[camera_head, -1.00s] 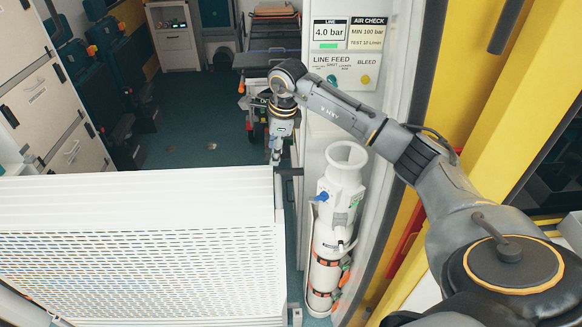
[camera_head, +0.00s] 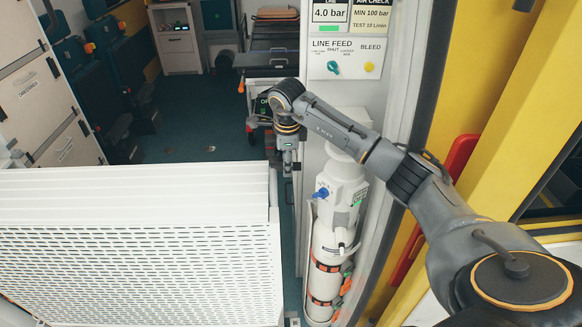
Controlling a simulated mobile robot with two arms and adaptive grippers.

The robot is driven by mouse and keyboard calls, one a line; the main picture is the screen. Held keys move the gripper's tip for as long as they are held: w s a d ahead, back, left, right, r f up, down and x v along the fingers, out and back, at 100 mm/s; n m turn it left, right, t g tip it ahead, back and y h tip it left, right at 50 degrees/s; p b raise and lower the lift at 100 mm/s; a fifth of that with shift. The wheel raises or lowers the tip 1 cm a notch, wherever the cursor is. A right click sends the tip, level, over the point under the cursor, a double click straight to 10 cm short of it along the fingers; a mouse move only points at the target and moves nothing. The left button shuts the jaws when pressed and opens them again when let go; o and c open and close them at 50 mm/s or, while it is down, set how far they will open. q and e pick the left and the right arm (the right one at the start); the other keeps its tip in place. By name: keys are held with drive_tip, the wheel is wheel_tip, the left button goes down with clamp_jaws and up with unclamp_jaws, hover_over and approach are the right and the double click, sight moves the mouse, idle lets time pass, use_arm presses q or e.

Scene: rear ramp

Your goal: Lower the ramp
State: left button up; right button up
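The ramp (camera_head: 140,262) is a white panel with a perforated face, filling the lower left of the head view. It stands raised across the vehicle's rear opening, with its upper edge crossing the picture. My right gripper (camera_head: 287,166) points down just beyond the ramp's top right corner. It is small and dark, and whether its fingers touch the ramp or are open or shut cannot be made out. My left gripper is not in view.
A white gas cylinder (camera_head: 324,262) with orange straps stands right of the ramp. A red handle (camera_head: 461,158) is on the yellow door frame (camera_head: 500,140). A stretcher (camera_head: 268,60) and clear floor (camera_head: 195,110) lie beyond.

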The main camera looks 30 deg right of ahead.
drive_tip(key=shift+f, duration=0.35)
clamp_jaws()
